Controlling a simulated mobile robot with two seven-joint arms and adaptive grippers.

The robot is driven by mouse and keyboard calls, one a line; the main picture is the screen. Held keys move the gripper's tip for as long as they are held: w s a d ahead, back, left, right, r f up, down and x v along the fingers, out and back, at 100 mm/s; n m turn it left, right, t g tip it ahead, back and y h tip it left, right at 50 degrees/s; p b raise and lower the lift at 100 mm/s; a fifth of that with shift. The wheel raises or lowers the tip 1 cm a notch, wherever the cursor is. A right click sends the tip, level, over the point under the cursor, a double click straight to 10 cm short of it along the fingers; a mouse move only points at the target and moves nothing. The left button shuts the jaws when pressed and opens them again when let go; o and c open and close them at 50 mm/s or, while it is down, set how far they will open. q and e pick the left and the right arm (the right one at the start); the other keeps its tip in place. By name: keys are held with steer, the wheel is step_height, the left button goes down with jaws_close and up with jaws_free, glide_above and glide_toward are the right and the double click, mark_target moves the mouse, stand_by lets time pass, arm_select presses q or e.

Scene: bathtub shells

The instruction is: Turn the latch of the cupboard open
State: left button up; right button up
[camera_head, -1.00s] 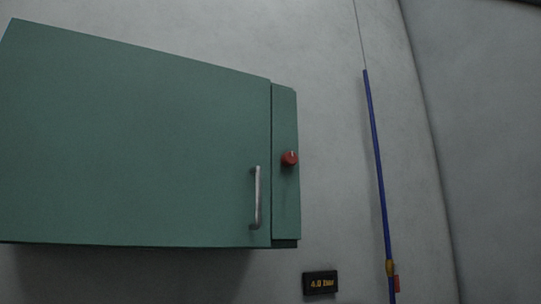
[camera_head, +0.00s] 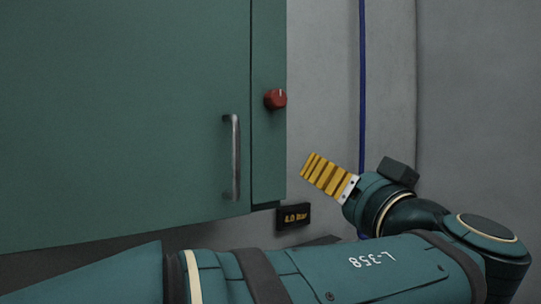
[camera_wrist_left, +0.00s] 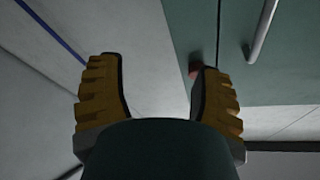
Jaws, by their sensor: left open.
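The green cupboard (camera_head: 120,110) hangs on the wall at the left, with its door shut. A red knob-like latch (camera_head: 275,99) sits on the strip at the right of the door. A grey bar handle (camera_head: 233,158) is on the door. My left gripper (camera_head: 308,166) is right of and below the latch, apart from it, with yellow ribbed fingers. In the left wrist view the gripper (camera_wrist_left: 155,75) is open and empty. There the latch (camera_wrist_left: 195,72) is mostly hidden behind the right finger. My right gripper is not in view.
A small dark display (camera_head: 293,217) reading 4.0 bar is on the wall under the cupboard, close to the gripper. A blue pole (camera_head: 362,90) stands along the wall to the right. The wall between pole and cupboard is bare.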

mark_target(280, 98)
arm_select(q)
steer(key=s+a+r+n+y, duration=0.2)
steer(key=s+r+n+y, duration=0.15)
steer(key=r, duration=0.35)
steer(key=shift+t+h, duration=0.3)
steer(key=shift+h, duration=0.05)
steer(key=p+x, duration=0.1)
steer(key=x, duration=0.3)
steer(key=p+x, duration=0.1)
steer(key=x, duration=0.2)
steer(key=p+x, duration=0.2)
steer(key=x, duration=0.2)
steer(key=shift+w+r, duration=0.15)
steer(key=shift+r, duration=0.3)
steer(key=shift+w+a+r, duration=0.15)
steer(key=shift+w+a, duration=0.2)
steer(key=shift+w, duration=0.2)
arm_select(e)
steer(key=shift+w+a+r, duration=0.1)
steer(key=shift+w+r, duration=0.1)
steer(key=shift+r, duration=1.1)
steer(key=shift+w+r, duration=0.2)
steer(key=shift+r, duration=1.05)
arm_select(q)
jaws_close()
